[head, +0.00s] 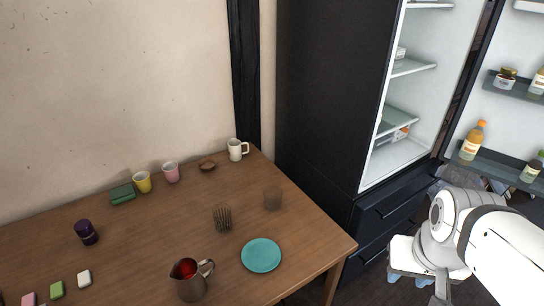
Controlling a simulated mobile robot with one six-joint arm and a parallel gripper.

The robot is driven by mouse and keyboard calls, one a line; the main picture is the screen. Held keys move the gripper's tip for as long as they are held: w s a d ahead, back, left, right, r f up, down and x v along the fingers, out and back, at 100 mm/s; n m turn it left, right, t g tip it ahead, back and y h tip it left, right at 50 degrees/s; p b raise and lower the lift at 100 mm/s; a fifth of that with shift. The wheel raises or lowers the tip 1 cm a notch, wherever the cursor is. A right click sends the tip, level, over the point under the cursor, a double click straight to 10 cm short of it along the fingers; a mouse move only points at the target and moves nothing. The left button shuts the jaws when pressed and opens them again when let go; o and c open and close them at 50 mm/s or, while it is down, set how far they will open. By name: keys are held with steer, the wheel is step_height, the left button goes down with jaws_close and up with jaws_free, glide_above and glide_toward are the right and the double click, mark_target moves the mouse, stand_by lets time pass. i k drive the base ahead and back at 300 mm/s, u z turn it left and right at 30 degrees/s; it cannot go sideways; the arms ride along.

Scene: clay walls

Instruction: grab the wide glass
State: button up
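A short, clear glass (272,198), tinted brown by the table behind it, stands upright on the wooden table near its right edge. It looks like the wide glass. A ribbed, see-through tumbler (222,218) stands to its left and a little nearer; I cannot tell for sure which of the two is wider. My gripper (408,279) is at the lower right, off the table and well apart from both glasses. Its two bluish fingertips look spread, with nothing seen between them.
The wooden table (150,238) holds a teal plate (261,255), a metal pitcher (190,281) with red inside, a white mug (236,150), yellow (142,182) and pink (171,172) cups, and a dark purple jar (86,232). An open fridge (330,90) stands right.

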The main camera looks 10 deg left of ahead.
mark_target(273, 195)
steer(key=u, duration=0.55)
steer(key=i, duration=1)
steer(key=u, duration=0.45)
